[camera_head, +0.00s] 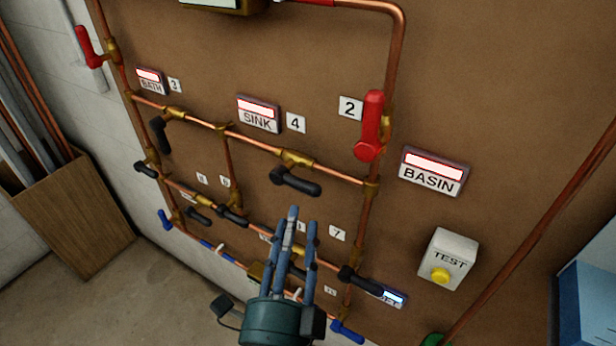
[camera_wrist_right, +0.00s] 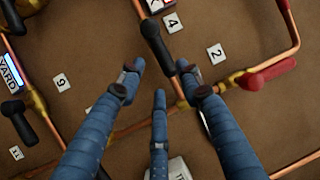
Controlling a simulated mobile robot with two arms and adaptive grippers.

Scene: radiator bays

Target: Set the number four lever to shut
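The number four lever (camera_head: 297,181) is a black handle on a brass valve, below the SINK sign (camera_head: 258,114) and the number 4 tag (camera_head: 296,123). It lies roughly along its copper pipe. The right wrist view shows the lever (camera_wrist_right: 156,46) beside the 4 tag (camera_wrist_right: 172,22). My right gripper (camera_head: 300,220) has blue fingers and is below the lever in the head view. In the right wrist view my right gripper (camera_wrist_right: 162,76) has its fingertips spread with nothing between them, near the lever's free end; contact cannot be told. My left gripper is not in view.
A red lever (camera_head: 370,126) by the 2 tag stands to the right. Other black levers (camera_head: 230,215) and (camera_head: 360,281) sit on lower pipes. A TEST box (camera_head: 448,259) with a yellow button is at the right. A wooden bin (camera_head: 75,222) stands left.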

